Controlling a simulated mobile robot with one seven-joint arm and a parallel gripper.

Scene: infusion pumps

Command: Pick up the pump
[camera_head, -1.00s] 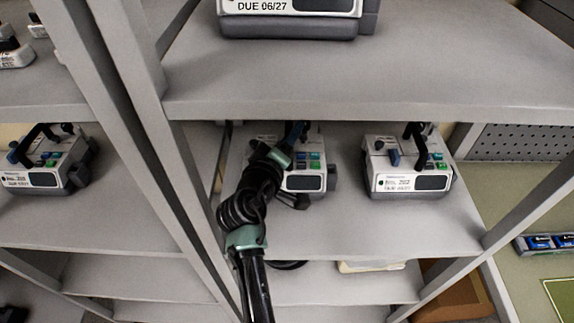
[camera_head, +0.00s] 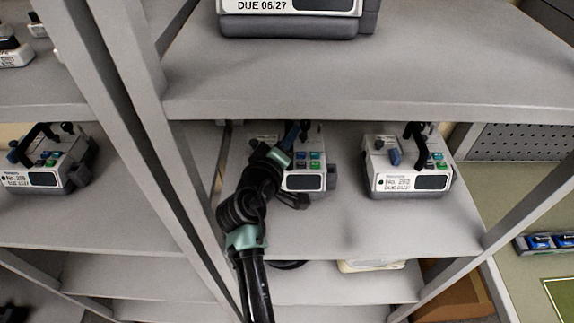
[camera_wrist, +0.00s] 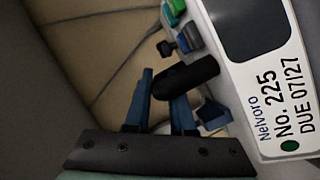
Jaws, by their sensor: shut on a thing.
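The pump (camera_head: 316,168) is a white and grey box with coloured buttons and a dark screen. It is on the middle shelf, partly hidden behind my arm. In the wrist view the pump's label (camera_wrist: 287,105) reads Nelvoro No. 225, DUE 07/27, and appears turned sideways. My gripper (camera_head: 297,131) is at the top of this pump. In the wrist view its blue fingers (camera_wrist: 163,92) are shut on the pump's black handle (camera_wrist: 187,77). I cannot tell whether the pump's base is clear of the shelf.
A similar pump (camera_head: 408,168) stands to the right on the same shelf, and another (camera_head: 48,165) stands in the left bay. The upper shelf (camera_head: 370,75) is close above, bearing a larger-looking unit (camera_head: 290,25). Grey posts (camera_head: 135,130) flank the bay. Bare shelf lies in front.

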